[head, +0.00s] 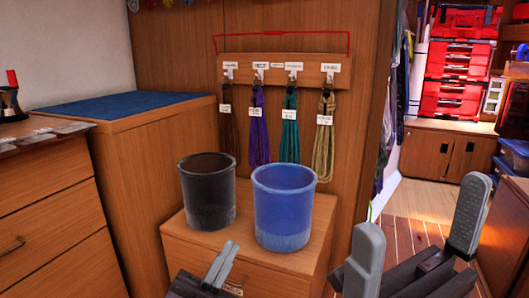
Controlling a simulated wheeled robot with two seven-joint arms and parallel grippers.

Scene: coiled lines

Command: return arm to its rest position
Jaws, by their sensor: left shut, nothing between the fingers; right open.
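My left gripper (222,264) is at the bottom of the head view, in front of the small wooden cabinet, with its fingers together and nothing between them. My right gripper (418,240) is at the lower right, its two grey fingers wide apart and empty. Coiled lines hang from hooks on a wooden rack (303,68): a brown coil (229,130), a purple coil (259,135), a green coil (290,135) and a tan coil (324,145). Each has a white tag. Both grippers are apart from the coils.
A black bucket (207,195) and a blue bucket (283,210) stand on the small cabinet (180,245), behind my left gripper. A blue-topped cabinet (120,104) and drawers (50,200) are at left. Red toolboxes (460,60) sit at the back right, beyond open floor (415,200).

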